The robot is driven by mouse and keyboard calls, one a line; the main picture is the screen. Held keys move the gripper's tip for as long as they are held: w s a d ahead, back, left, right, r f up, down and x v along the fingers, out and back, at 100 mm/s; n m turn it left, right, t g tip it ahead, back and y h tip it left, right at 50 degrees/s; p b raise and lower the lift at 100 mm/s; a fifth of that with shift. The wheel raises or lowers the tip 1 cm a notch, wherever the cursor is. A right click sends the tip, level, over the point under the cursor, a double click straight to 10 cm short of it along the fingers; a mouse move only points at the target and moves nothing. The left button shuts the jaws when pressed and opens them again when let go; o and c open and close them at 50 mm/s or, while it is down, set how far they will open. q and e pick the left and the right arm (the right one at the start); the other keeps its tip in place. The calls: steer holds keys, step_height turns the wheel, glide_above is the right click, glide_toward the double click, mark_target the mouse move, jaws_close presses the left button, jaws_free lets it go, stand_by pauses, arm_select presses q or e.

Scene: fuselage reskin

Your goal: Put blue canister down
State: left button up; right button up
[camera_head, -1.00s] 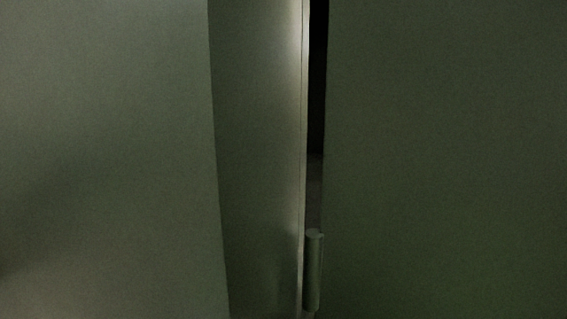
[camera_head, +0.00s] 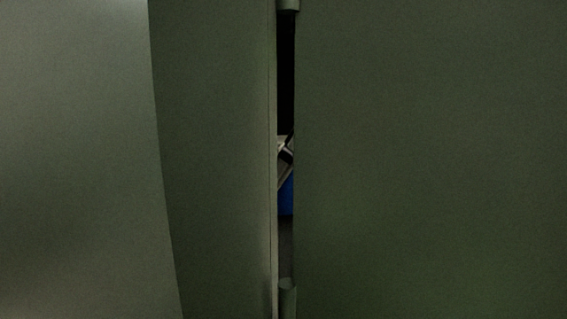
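A small patch of blue, likely part of the blue canister (camera_head: 286,197), shows through a narrow vertical gap in the head view. Just above the blue is a light grey angular part (camera_head: 283,172) with a dark strip, too little of it visible to tell what it is. The rest of the blue thing is hidden behind large green-grey panels. I cannot make out either gripper, so whether anything holds the blue thing cannot be seen.
A large dark green panel (camera_head: 430,160) fills the right side. A lighter grey-green panel (camera_head: 75,170) and a narrower panel (camera_head: 215,160) fill the left. Hinge-like cylinders show at the top (camera_head: 288,5) and bottom (camera_head: 287,298) of the gap. No free room is visible.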

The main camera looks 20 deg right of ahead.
steer(key=shift+w+a+f, duration=0.15)
steer(key=shift+f, duration=0.3)
steer(key=shift+s+d, duration=0.25)
steer(key=shift+d, duration=0.05)
steer(key=o, duration=0.8)
steer(key=shift+f, duration=0.15)
steer(key=o, duration=0.4)
steer(key=shift+w+a, duration=0.1)
steer(key=shift+a, duration=0.1)
steer(key=shift+d+r, duration=0.15)
steer(key=shift+r, duration=0.1)
steer(key=shift+s+d+r+b, duration=0.3)
steer(key=shift+d+r+b, duration=0.1)
steer(key=shift+b, duration=0.2)
steer(key=s+d, duration=0.2)
steer(key=d, duration=0.1)
steer(key=s+d+b, duration=0.1)
steer(key=s+d, duration=0.1)
steer(key=d, duration=0.1)
steer(key=s+d, duration=0.2)
steer(key=d, duration=0.1)
steer(key=shift+s+d+b, duration=0.2)
steer(key=shift+d+b, duration=0.15)
steer(key=shift+b, duration=0.05)
